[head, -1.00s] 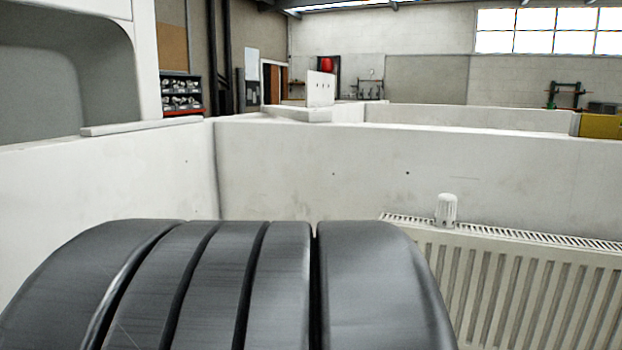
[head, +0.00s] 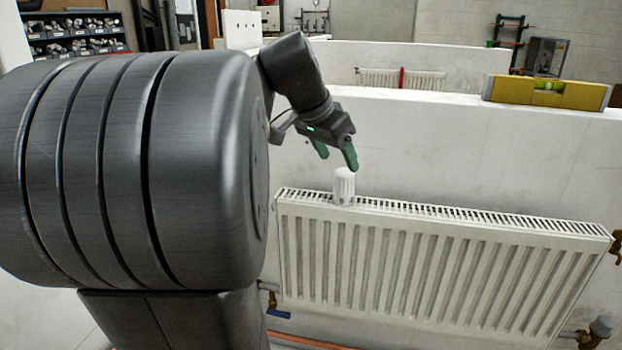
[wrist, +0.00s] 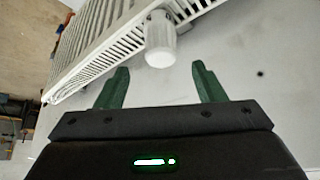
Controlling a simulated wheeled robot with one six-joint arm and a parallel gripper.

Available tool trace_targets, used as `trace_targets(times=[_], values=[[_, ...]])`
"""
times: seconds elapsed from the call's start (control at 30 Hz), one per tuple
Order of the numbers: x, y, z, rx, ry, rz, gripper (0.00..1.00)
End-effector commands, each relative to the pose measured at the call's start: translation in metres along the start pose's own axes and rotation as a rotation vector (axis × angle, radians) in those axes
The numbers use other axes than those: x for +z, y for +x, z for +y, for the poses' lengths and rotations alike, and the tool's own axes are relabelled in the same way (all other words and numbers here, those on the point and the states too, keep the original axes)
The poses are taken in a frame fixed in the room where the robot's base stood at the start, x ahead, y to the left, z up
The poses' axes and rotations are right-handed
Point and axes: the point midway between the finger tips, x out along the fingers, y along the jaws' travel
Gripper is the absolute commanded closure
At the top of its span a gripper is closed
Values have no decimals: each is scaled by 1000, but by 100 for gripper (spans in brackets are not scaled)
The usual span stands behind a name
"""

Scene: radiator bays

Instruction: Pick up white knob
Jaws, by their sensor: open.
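The white knob (head: 344,186) stands upright on the top grille of the white radiator (head: 430,265), near its left end. It is ribbed and cylindrical. My gripper (head: 337,160) is open and empty, with green fingers just above and slightly left of the knob in the head view. In the wrist view the knob (wrist: 160,42) lies ahead of the fingertips (wrist: 160,70), roughly centred between them. The fingers do not appear to touch it there.
A yellow spirit level (head: 546,93) lies on top of the low white wall (head: 480,140) behind the radiator. Valves with pipes (head: 598,330) sit at lower right, and a blue-handled valve (head: 277,308) at lower left. Shelves with bins (head: 75,38) stand far left.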

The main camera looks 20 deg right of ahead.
Motion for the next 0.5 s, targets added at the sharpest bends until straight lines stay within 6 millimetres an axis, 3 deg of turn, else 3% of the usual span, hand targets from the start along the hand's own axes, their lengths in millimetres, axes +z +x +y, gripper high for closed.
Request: trace_targets(times=[0.1, 0.37, 0.5], values=[[0, 18, 0, 1, -1, 0, 37], [-1, 38, 0, 1, -2, -1, 37], [-3, 60, -1, 2, -2, -2, 37]])
